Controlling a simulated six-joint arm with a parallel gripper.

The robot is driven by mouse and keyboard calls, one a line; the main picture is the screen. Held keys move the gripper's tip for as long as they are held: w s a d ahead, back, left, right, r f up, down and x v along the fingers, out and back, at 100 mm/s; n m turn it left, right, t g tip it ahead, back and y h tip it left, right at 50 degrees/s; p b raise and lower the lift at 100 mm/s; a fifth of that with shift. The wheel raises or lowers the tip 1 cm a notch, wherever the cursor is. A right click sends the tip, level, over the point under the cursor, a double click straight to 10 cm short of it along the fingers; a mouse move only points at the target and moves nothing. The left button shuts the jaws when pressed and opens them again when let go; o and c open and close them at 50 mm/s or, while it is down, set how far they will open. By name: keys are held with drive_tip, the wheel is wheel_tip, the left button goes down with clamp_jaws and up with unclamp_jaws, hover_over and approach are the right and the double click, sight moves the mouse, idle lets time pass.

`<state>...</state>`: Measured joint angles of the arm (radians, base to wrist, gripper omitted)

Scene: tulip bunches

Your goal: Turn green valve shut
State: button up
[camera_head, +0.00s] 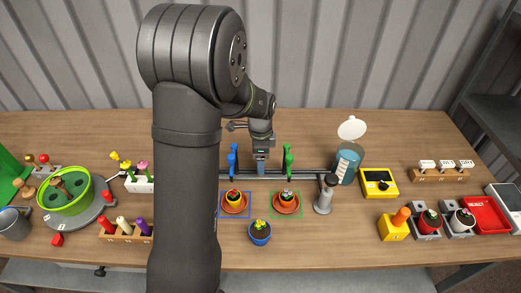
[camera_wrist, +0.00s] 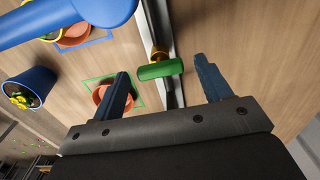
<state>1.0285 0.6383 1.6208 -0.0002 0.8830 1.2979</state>
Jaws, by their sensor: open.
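The green valve (camera_head: 288,160) stands upright on the grey pipe (camera_head: 305,176), to the right of the blue valve (camera_head: 233,160). My gripper (camera_head: 261,168) points down between the two valves, apart from both in the head view. In the wrist view the green handle (camera_wrist: 160,70) lies crosswise over the pipe, with a brass-coloured stem behind it. My open fingers (camera_wrist: 161,66) show on either side of it there, with nothing gripped. How far the fingertips are from the handle in depth is unclear. The blue handle (camera_wrist: 60,20) fills the top left of the wrist view.
A blue pot (camera_head: 260,232) stands nearer. A grey cylinder tool (camera_head: 325,195) and a blue jar (camera_head: 348,163) stand to the right. The table behind the pipe looks clear.

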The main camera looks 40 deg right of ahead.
wheel_tip(320, 180, up, 17)
drive_tip(key=shift+r, duration=0.15)
idle(0.8)
wheel_tip(320, 180, down, 18)
drive_tip(key=shift+r, duration=0.25)
idle(0.5)
